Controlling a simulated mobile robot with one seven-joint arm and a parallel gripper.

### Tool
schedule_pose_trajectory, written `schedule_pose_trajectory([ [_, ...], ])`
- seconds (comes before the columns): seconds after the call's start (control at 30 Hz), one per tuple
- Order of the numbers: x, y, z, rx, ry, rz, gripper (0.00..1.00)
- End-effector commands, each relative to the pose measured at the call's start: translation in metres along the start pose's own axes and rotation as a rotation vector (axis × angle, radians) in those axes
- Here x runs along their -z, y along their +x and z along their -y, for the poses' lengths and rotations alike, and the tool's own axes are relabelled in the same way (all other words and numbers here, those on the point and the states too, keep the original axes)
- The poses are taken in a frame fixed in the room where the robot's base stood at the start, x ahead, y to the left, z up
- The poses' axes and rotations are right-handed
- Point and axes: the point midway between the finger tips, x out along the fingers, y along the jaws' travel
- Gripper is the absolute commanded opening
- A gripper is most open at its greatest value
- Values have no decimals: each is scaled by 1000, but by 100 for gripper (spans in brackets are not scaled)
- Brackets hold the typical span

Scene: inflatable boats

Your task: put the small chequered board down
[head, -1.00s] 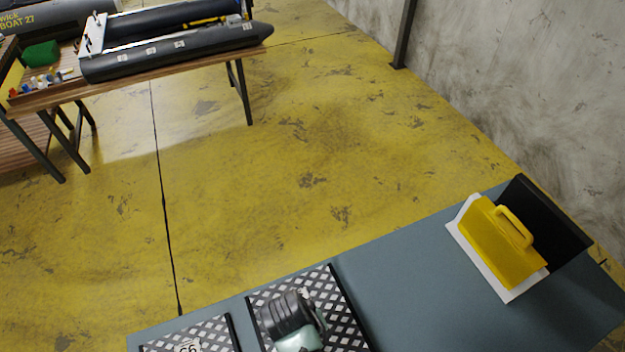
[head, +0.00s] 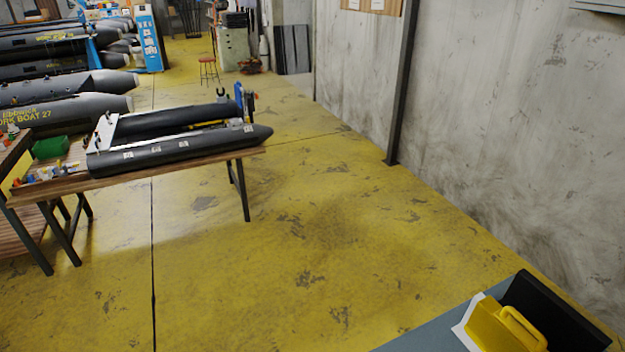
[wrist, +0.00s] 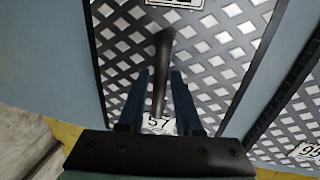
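In the wrist view a chequered board (wrist: 218,50) with a dark edge and white diamonds lies on a grey-blue surface. A dark bar (wrist: 161,70), seemingly its handle, runs up its middle, with a label reading 57 at its lower end. My gripper (wrist: 159,74) is over the board with its fingers on either side of the bar. Gaps show between the fingers and the bar, so it looks open. A second chequered board (wrist: 290,125) lies to the right, cut off by the frame. The head view shows neither the boards nor my gripper.
The grey-blue table (head: 440,335) carries a yellow handled block (head: 503,328) on a white sheet, beside a black panel (head: 550,310). Behind stands a wooden table (head: 190,163) with a dark inflatable boat (head: 180,148). Yellow floor between is clear. A concrete wall is right.

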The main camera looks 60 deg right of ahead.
Motion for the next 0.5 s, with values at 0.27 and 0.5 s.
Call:
schedule_pose_trajectory([
  [0.27, 0, 0, 0, 0, 0, 0, 49],
  [0.5, 1, -12, -1, 0, -1, -2, 49],
])
